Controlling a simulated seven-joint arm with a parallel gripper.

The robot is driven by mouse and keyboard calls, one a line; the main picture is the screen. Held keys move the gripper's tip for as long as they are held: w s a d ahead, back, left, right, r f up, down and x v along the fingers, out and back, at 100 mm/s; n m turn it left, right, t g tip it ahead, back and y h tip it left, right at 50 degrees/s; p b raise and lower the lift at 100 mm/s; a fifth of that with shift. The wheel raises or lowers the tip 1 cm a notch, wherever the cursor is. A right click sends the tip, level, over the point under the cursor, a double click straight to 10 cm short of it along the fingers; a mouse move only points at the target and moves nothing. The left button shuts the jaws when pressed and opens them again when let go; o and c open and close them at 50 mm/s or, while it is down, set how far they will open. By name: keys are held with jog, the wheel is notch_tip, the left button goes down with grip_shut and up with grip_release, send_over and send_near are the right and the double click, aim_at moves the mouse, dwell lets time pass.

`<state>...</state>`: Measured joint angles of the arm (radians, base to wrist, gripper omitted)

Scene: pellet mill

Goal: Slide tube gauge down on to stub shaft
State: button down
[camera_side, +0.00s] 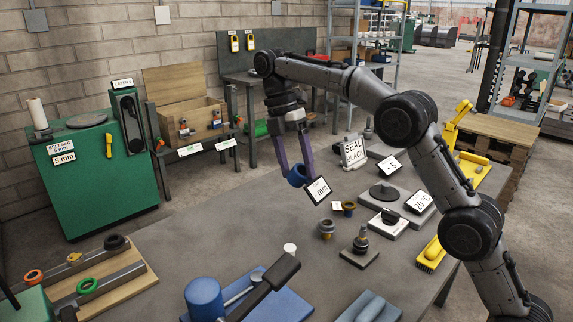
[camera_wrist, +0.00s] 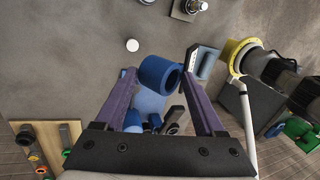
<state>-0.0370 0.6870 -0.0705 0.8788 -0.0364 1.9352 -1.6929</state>
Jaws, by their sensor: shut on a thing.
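A post on a base at the top edge of the wrist view (camera_wrist: 196,5) looks like the same shaft, cut off.
Behind are a scale-like plate (camera_side: 383,192), label cards and a SEAL BLACK sign (camera_side: 354,152). A blue lever press (camera_side: 205,298) is in front.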

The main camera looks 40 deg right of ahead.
jog(key=s+d+n+g+h, duration=0.1)
jog(key=s+d+n+h, duration=0.6)
jog(key=s+d+n, duration=0.3)
jog(key=shift+g+h, duration=0.3)
jog(key=shift+h, duration=0.2)
jog(key=shift+s+a+f, duration=0.1)
jog(key=shift+s+f, duration=0.1)
jog(key=shift+f, duration=0.5)
jog(key=shift+s+a+f, duration=0.1)
jog(key=shift+s+f, duration=0.15)
jog(key=shift+f, duration=0.4)
jog(key=shift+s+a+f, duration=0.1)
jog(key=shift+s+f, duration=0.1)
jog(key=shift+f, duration=0.5)
jog(key=shift+f, duration=3)
jog(key=shift+f, duration=0.5)
jog(key=shift+f, duration=0.3)
jog(key=shift+f, duration=0.1)
